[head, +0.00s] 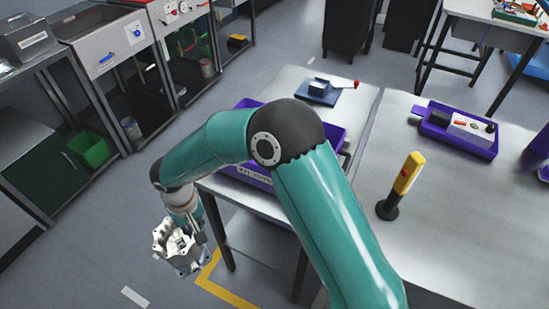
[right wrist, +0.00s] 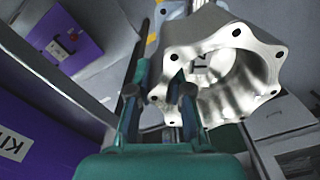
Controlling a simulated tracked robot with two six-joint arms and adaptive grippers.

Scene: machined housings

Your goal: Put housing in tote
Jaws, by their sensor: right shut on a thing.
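The housing (head: 182,262) is a silver machined part with a scalloped flange. My right gripper (head: 188,232) is shut on it and holds it in the air over the floor, left of the near table edge. In the right wrist view the housing (right wrist: 220,50) shows its open bore and flange holes, with the gripper fingers (right wrist: 162,92) at its wall. The purple tote (head: 255,178) stands on the table, labelled on its front and partly hidden by my right arm. Its labelled wall also appears in the right wrist view (right wrist: 45,122). My left gripper is not in view.
A blue block with a red-tipped item (head: 322,92) lies behind the tote. A yellow handheld device (head: 405,175) stands on a black base on the right table (head: 450,220). A purple tray (head: 435,132) holds a switch box. Metal benches (head: 90,50) line the left.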

